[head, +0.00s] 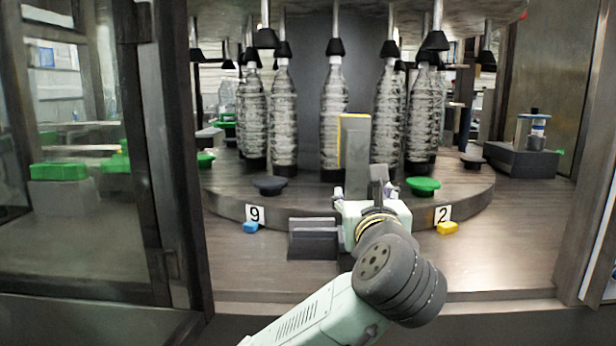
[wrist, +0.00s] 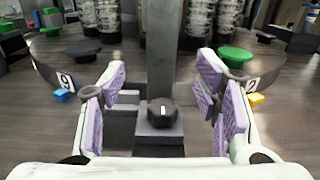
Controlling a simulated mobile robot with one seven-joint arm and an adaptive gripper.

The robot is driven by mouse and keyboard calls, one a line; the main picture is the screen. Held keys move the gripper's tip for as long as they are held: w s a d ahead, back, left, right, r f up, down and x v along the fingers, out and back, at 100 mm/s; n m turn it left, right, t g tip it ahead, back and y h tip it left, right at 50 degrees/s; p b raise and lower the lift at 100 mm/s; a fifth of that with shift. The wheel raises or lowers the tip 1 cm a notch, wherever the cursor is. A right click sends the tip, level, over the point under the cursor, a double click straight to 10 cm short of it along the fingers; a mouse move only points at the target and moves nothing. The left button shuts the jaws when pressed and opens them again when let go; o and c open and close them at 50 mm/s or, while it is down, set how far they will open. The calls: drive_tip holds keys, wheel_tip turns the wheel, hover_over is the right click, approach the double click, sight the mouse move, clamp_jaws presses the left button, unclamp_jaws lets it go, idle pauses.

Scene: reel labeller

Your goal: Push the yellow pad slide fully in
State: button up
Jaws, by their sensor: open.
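An upright grey post (head: 356,145) with a yellow left edge stands behind my gripper. I cannot tell which yellow part is the pad slide, or how far in it is. My gripper and wrist hide the post's lower part in the head view.
A dark knob (wrist: 162,112) with a white mark sits low between the fingers. A blue block (head: 250,227) is under label 9. Clear bottles (head: 283,115) stand on the round table (head: 310,205). A green knob (head: 423,186) is at right. Framed glass (head: 75,150) borders the left.

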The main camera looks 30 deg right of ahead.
sight(357, 181)
drive_tip(key=p+x, duration=0.3)
drive_tip(key=x, duration=0.7)
drive_tip(key=shift+w+d+f, duration=0.1)
drive_tip(key=shift+w+d, duration=0.1)
drive_tip(key=shift+d, duration=0.05)
drive_tip(key=shift+c, duration=0.4)
clamp_jaws()
